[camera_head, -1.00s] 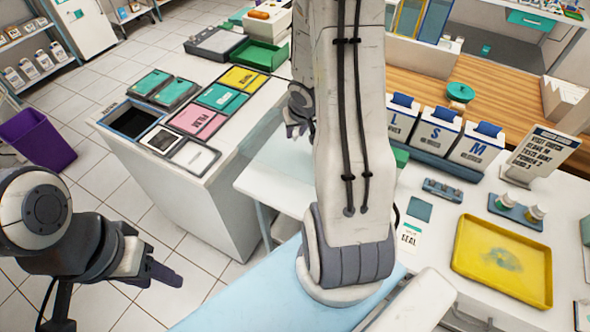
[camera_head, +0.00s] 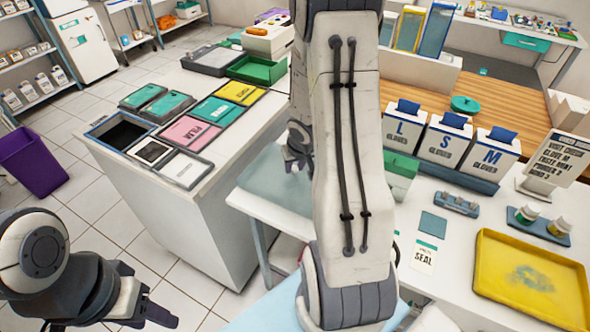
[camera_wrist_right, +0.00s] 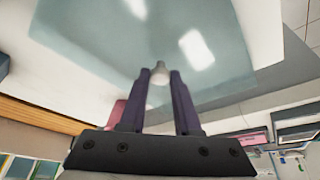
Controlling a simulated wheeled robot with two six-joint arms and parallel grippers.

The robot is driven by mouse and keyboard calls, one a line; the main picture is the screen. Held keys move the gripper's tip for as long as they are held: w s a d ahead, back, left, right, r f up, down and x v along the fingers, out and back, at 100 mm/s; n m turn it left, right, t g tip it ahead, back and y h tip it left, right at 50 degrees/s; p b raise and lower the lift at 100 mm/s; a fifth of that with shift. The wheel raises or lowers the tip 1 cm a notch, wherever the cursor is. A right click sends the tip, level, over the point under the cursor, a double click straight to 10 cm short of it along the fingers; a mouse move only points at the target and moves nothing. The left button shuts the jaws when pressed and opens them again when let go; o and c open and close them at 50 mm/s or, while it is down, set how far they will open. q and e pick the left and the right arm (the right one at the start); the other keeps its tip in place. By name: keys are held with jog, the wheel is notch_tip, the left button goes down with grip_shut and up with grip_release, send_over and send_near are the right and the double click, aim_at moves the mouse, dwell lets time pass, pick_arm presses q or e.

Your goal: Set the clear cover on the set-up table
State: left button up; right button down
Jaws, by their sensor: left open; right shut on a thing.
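The clear cover (camera_head: 272,180) is a translucent bluish sheet over the left end of the white set-up table (camera_head: 258,213). In the right wrist view the cover (camera_wrist_right: 110,40) fills the upper part, with a small knob (camera_wrist_right: 159,73) between my fingertips. My right gripper (camera_head: 297,165) is shut on that knob; it also shows in the wrist view (camera_wrist_right: 160,85). I cannot tell whether the cover touches the table. My right arm hides part of both. My left gripper (camera_head: 158,312) is open and empty at the lower left, above the floor.
A white counter (camera_head: 200,210) with several coloured trays stands left of the table. Glove boxes (camera_head: 447,138), a yellow tray (camera_head: 530,280), a sign (camera_head: 555,158) and a seal card (camera_head: 425,257) stand right of my arm. A purple bin (camera_head: 33,160) is far left.

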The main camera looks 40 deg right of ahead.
jog(key=c, duration=1)
grip_release()
jog(key=shift+f, duration=0.1)
jog(key=shift+c, duration=0.2)
jog(key=o, duration=0.4)
